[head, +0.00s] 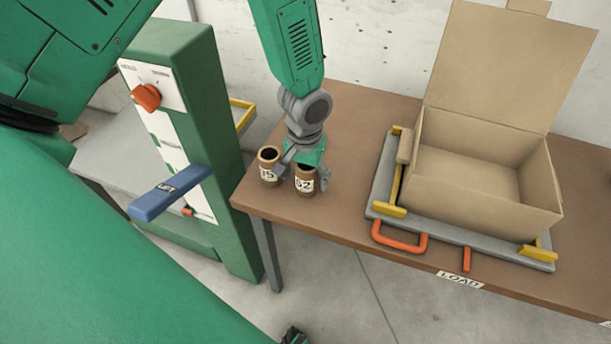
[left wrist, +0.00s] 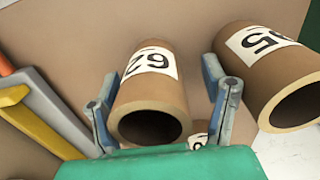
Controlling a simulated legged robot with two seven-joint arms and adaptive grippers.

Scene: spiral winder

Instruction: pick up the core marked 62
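The core marked 62 (head: 305,185) is a brown tube with a white label, standing upright near the table's left end. My left gripper (head: 304,172) is over it from above. In the left wrist view the core marked 62 (left wrist: 150,90) lies between the spread fingers of my left gripper (left wrist: 162,110), with a visible gap on the right side.
An open cardboard box (head: 490,190) sits on a grey tray (head: 450,236) with yellow corners and an orange handle (head: 400,243). The brown table (head: 350,140) is bare between cores and tray. A green machine post (head: 215,120) with a blue lever (head: 168,193) stands left.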

